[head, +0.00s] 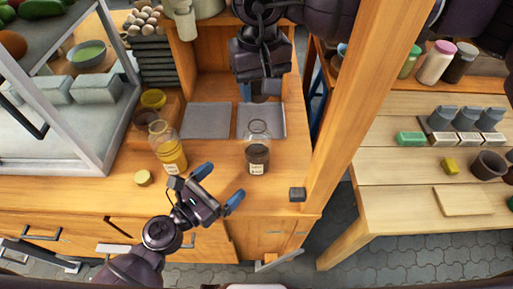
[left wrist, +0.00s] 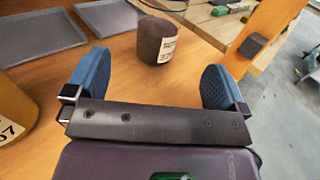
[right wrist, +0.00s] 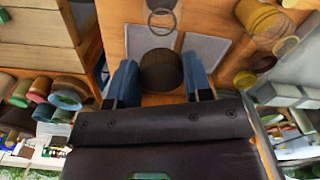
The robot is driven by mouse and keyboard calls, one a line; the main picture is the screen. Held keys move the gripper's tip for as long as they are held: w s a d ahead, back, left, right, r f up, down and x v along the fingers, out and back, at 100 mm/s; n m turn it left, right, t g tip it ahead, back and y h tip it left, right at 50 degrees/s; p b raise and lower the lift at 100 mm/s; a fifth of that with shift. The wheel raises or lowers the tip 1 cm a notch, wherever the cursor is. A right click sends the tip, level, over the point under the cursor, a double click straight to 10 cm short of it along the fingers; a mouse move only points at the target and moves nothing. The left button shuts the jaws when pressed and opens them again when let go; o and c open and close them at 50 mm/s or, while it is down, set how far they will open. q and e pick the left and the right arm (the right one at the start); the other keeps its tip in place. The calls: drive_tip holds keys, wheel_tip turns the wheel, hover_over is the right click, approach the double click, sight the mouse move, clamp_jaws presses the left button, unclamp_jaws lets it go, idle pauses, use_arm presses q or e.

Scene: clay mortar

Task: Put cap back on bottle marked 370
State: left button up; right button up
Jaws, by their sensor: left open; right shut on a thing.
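The bottle marked 370 (head: 257,157) stands upright and open on the wooden counter, clear glass with dark contents. Its label shows in the left wrist view (left wrist: 156,42). My right gripper (head: 262,88) is above and behind the bottle, shut on a dark brown round cap (right wrist: 161,71). The cap is apart from the bottle, whose open rim (right wrist: 162,20) shows beyond it in the right wrist view. My left gripper (head: 220,185) is open and empty, in front of and left of the bottle. The bottle lies ahead between its fingers, not touching them.
A yellow-filled bottle (head: 171,157) stands left of the bottle, with a yellow cap (head: 143,178) near it. Two grey trays (head: 208,120) lie behind. A wooden post (head: 362,100) rises on the right. A glass case (head: 60,130) stands at left.

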drive_tip(key=shift+s+a, duration=0.15)
use_arm(q)
drive_tip(key=x, duration=1.2)
idle(0.4)
drive_tip(key=c, duration=1.3)
use_arm(e)
hover_over(258, 117)
drive_tip(key=s, duration=0.2)
drive_tip(key=shift+f, duration=2.45)
drive_tip(key=shift+f, duration=0.9)
drive_tip(key=shift+f, duration=0.55)
